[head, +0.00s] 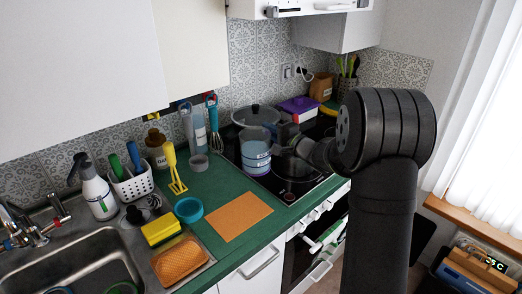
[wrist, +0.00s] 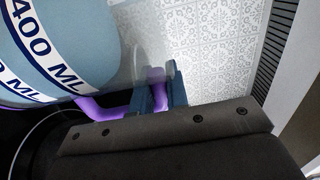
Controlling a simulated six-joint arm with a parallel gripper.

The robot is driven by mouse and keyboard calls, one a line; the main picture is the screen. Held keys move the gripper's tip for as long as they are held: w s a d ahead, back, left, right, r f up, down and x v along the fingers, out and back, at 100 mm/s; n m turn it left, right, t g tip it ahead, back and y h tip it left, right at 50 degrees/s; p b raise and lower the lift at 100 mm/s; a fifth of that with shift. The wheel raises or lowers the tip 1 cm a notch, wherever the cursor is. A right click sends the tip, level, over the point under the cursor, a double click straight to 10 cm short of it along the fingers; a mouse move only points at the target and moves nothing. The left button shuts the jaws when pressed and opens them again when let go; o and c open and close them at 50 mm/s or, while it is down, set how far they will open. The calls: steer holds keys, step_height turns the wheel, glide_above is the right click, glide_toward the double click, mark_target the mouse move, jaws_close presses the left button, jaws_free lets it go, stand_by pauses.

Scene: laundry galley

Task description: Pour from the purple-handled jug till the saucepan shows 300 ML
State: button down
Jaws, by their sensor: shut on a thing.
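My gripper (wrist: 160,95) is shut on the purple handle (wrist: 98,108) in the wrist view. The handle runs left to the lower edge of a pale blue vessel (wrist: 60,22) with white bands, one reading 400 ML. From its handle, this vessel looks like the jug, tilted in that view. In the head view a blue vessel with pale bands (head: 256,149) is at the left edge of the hob, with my gripper (head: 284,133) just right of it. The handle is hidden there. I cannot pick out a separate saucepan with a 300 ML mark, and no liquid stream shows.
A dark lidded pot (head: 257,114) stands behind the vessel, with a purple-lidded box (head: 299,108) to its right. A whisk, a yellow utensil (head: 174,168) and a teal bowl (head: 188,209) are left of the hob. The orange mat (head: 238,216) is bare.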

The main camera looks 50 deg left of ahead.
steer(key=w+d+r, duration=0.1)
steer(key=w+r, duration=0.2)
steer(key=w, duration=1.1)
steer(key=w+r, duration=0.3)
steer(key=w, duration=1.1)
steer(key=shift+w+d+r+t, duration=0.3)
steer(key=shift+w+d+t, duration=0.05)
steer(key=shift+w+t, duration=0.05)
